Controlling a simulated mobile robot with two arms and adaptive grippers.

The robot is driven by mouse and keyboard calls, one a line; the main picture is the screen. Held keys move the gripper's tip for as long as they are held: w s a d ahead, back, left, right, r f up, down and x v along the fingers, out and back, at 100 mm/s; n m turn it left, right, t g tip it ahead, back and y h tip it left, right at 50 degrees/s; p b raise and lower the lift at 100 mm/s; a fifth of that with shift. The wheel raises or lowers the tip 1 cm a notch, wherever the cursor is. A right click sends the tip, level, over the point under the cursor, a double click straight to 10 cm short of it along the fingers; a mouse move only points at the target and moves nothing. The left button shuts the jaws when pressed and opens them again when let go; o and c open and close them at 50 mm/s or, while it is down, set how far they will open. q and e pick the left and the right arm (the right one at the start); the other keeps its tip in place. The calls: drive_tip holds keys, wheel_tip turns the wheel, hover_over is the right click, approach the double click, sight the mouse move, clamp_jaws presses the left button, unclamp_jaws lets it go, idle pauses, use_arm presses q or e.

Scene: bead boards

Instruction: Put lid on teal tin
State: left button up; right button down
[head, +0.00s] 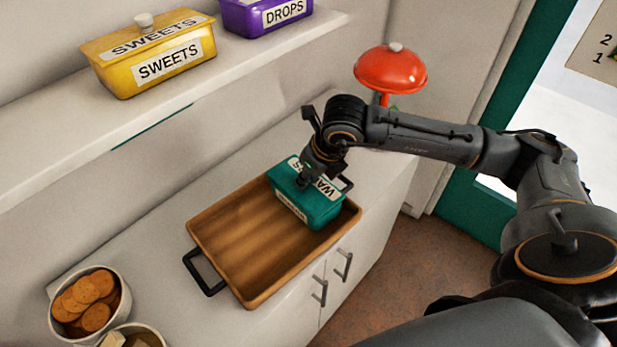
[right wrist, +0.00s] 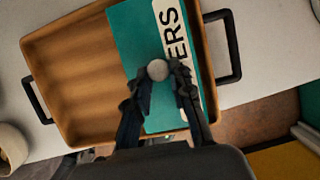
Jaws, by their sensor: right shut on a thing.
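The teal tin (head: 318,213) stands in the right end of the wooden tray in the head view, with a white label on its side. Its teal lid (right wrist: 131,45) has a white label ending in "ERS" and a pale round knob (right wrist: 158,69). My right gripper (head: 304,181) comes down from above and is shut on the knob, as the right wrist view (right wrist: 160,74) shows. The lid lies over the tin and looks roughly in line with it. I cannot tell whether its rim is fully seated. My left gripper is not in view.
The wooden tray (head: 245,235) with black handles has free room at left. Bowls with biscuits (head: 88,300) and pale cubes (head: 125,339) stand front left. A shelf above holds a yellow tin (head: 150,62) and a purple tin (head: 262,14). A red domed thing (head: 388,72) stands behind my arm.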

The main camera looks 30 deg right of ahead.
drive_tip(key=shift+b, duration=0.4)
idle(0.8)
drive_tip(key=shift+f+b, duration=0.45)
drive_tip(key=shift+b, duration=0.25)
drive_tip(key=shift+b, duration=0.4)
idle(0.5)
idle(0.4)
drive_tip(key=c, duration=0.7)
unclamp_jaws()
drive_tip(key=shift+r, duration=0.2)
wheel_tip(320, 180, up, 8)
drive_tip(key=p, duration=0.4)
drive_tip(key=shift+f, duration=0.15)
